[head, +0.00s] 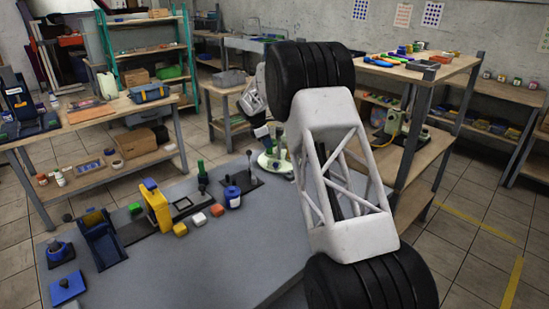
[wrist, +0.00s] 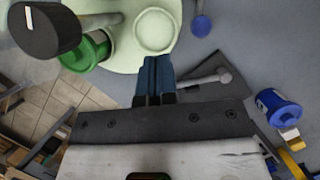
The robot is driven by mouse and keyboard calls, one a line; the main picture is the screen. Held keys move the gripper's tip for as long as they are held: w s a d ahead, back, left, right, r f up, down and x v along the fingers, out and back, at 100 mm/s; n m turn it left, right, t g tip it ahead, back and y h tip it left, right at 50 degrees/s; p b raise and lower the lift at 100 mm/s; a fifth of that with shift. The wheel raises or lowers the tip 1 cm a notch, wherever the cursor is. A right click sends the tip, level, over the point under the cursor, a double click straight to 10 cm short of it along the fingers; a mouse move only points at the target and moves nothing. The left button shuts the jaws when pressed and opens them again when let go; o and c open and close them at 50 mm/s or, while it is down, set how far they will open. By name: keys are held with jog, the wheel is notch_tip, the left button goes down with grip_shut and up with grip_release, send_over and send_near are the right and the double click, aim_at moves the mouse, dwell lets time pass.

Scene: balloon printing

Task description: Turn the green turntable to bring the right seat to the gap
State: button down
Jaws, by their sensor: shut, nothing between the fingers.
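The pale green turntable (wrist: 112,62) fills the top left of the wrist view. It bears a round raised empty seat (wrist: 154,32), a green cup-like piece (wrist: 95,50) and a dark-capped post (wrist: 45,30). My gripper (wrist: 153,68) is shut and empty; its blue fingertips overlap the turntable's rim just below the empty seat in the picture. I cannot tell whether they touch it. In the head view the turntable (head: 268,163) shows at the table's far edge, partly hidden by my arm. The gap cannot be made out clearly.
A dark base with a grey-knobbed lever (wrist: 215,78) lies beside my gripper. A blue jar (wrist: 278,108) stands further right. The table's front middle is clear.

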aim_at(281, 165)
jog(key=shift+x, duration=4.95)
jog(key=shift+d+n+t, duration=0.4)
jog(key=shift+d+n, duration=0.1)
jog(key=shift+n, duration=0.4)
jog(key=n, duration=0.1)
jog(key=n+t, duration=0.1)
jog(key=shift+d+n+y, duration=0.4)
jog(key=shift+d, duration=0.4)
jog(key=shift+w+d, duration=0.35)
jog(key=shift+d, duration=0.45)
jog(key=shift+w+d+f, duration=0.1)
jog(key=shift+d+f, duration=0.05)
jog(key=shift+d, duration=0.05)
